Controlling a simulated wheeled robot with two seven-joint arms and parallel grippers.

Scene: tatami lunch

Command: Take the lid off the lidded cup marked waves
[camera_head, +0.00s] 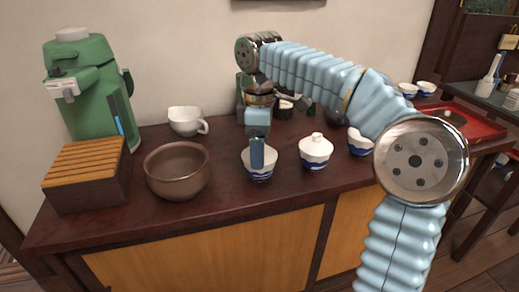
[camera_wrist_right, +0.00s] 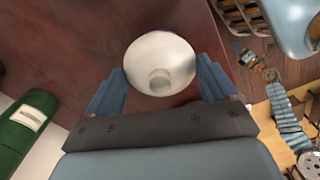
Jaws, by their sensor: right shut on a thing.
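My right gripper (camera_head: 257,153) reaches down over a small white cup (camera_head: 260,174) with blue marks low on its side, at the middle of the cabinet top. In the right wrist view, a round white lid with a knob (camera_wrist_right: 159,52) lies between the two fingers (camera_wrist_right: 160,78), and the gripper is shut on it. The fingers hide much of the cup in the head view; I cannot tell whether the lid is clear of it, or read its marking. A similar lidded cup (camera_head: 316,153) stands to the right. My left gripper is not in view.
A brown bowl (camera_head: 178,175) stands left of the held cup. A white spouted cup (camera_head: 186,121), a slatted wooden box (camera_head: 88,178) and a green dispenser (camera_head: 96,100) are further left. Another blue-and-white cup (camera_head: 360,145) is at right, partly behind my arm. A red tray (camera_head: 465,122) lies beyond.

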